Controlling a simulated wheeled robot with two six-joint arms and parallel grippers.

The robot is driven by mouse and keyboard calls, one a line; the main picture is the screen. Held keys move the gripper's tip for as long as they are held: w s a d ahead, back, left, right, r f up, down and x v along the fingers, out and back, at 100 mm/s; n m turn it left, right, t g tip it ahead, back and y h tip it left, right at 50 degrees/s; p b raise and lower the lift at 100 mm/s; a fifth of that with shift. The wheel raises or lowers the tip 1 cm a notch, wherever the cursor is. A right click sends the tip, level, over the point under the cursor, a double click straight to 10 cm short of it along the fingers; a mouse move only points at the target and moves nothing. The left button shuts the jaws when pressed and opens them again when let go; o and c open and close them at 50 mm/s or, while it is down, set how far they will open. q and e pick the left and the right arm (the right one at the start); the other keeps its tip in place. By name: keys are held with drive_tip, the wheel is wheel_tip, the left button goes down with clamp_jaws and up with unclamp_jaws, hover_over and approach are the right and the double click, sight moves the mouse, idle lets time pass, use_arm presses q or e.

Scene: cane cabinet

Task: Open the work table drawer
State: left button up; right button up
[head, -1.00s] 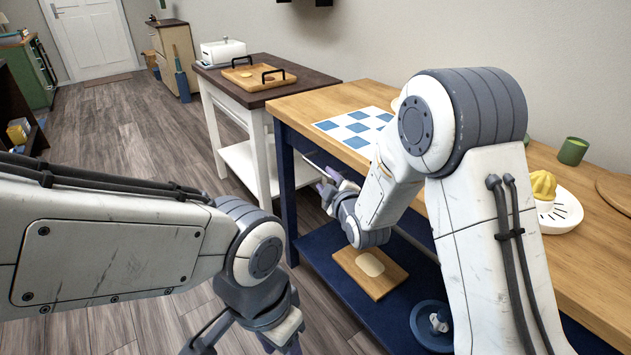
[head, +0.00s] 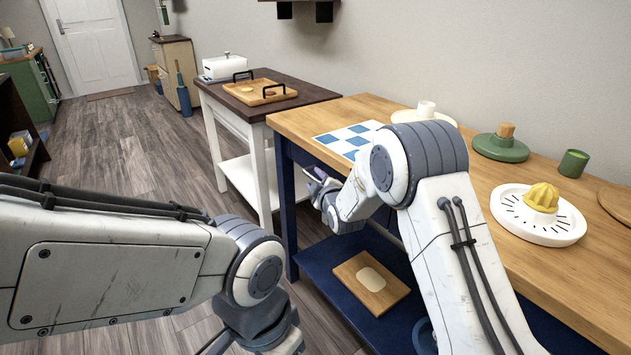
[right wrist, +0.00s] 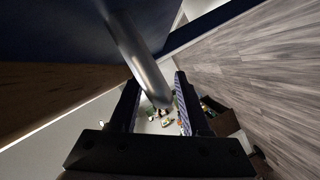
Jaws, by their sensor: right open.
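The work table has a wooden top (head: 300,118) and a navy frame (head: 286,200); it fills the right half of the head view. Its drawer front is mostly hidden behind my right arm there. In the right wrist view a navy face (right wrist: 60,30) shows, with a metal bar handle (right wrist: 138,55) in front of it. My right gripper (head: 318,185) is at the front of the table, under the top's edge. In the wrist view its open jaws (right wrist: 158,100) have the bar between them; I cannot tell whether they touch it. My left gripper (head: 255,335) is partly cut off below.
A cutting board (head: 370,283) lies on the navy lower shelf. A juicer (head: 540,205), a green lidded dish (head: 500,147) and a green cup (head: 573,163) stand on the top. A white side table (head: 228,115) stands left, beyond a gap. Floor is clear at left.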

drive_tip(key=shift+c, duration=0.4)
clamp_jaws()
idle(0.9)
